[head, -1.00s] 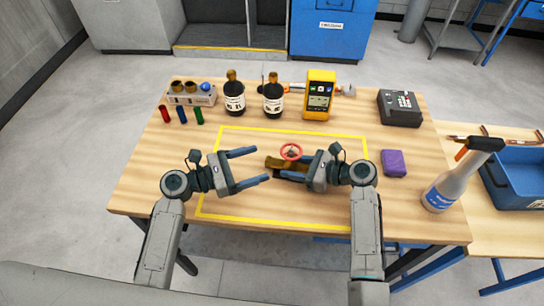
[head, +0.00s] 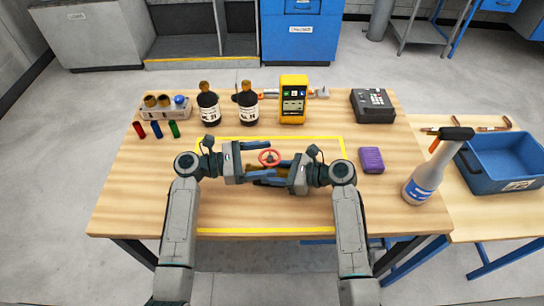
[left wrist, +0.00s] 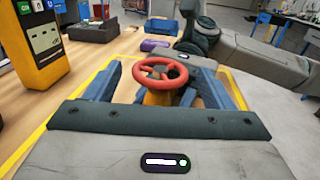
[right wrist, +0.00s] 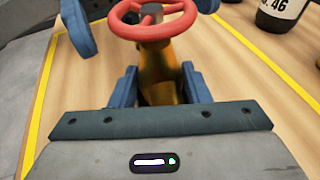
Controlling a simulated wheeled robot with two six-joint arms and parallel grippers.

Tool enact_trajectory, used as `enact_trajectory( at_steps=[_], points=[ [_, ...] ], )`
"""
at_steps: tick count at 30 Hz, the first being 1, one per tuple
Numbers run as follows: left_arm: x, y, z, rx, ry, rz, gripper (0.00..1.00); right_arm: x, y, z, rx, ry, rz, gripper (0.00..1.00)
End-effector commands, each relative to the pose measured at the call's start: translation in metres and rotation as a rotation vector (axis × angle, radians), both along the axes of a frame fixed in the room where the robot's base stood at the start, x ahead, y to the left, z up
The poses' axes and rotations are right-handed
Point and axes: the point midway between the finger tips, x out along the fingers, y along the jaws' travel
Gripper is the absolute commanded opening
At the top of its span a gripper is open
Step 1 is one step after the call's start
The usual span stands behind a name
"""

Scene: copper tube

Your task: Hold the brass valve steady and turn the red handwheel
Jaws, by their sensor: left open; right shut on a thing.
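The brass valve (right wrist: 158,68) stands within the yellow taped outline, with its red handwheel (head: 269,158) on top. In the head view the valve is largely hidden by my grippers. My right gripper (right wrist: 160,88) is shut on the valve body, below the handwheel. My left gripper (left wrist: 160,85) is open, its blue fingers on either side of the handwheel. In the left wrist view gaps show between the fingers and the red rim. The left fingers also show at the top of the right wrist view, flanking the handwheel.
Behind stand two dark bottles (head: 208,104), a yellow meter (head: 293,100) and a grey device (head: 373,105). A purple block (head: 371,160) and a spray bottle (head: 427,170) are at the right. A rack (head: 166,107) and small coloured cylinders (head: 156,130) are at the back left.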

Motion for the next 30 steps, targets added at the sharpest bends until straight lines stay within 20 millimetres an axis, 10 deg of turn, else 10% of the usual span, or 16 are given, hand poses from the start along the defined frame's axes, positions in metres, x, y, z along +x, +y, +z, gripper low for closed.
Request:
enact_trajectory(
  at_steps=[16,23,30],
  points=[
    [0.004,-0.025,0.000,0.000,0.000,0.001,0.76,0.000,0.000,-0.001,-0.001,0.001,0.000,0.30],
    [0.004,-0.025,0.000,0.000,0.000,0.001,0.33,0.000,0.000,-0.001,-0.001,0.001,0.000,0.30],
    [0.003,-0.026,-0.001,-0.001,0.001,0.065,0.31,0.000,0.000,-0.001,-0.002,0.002,0.000,0.30]
  ],
)
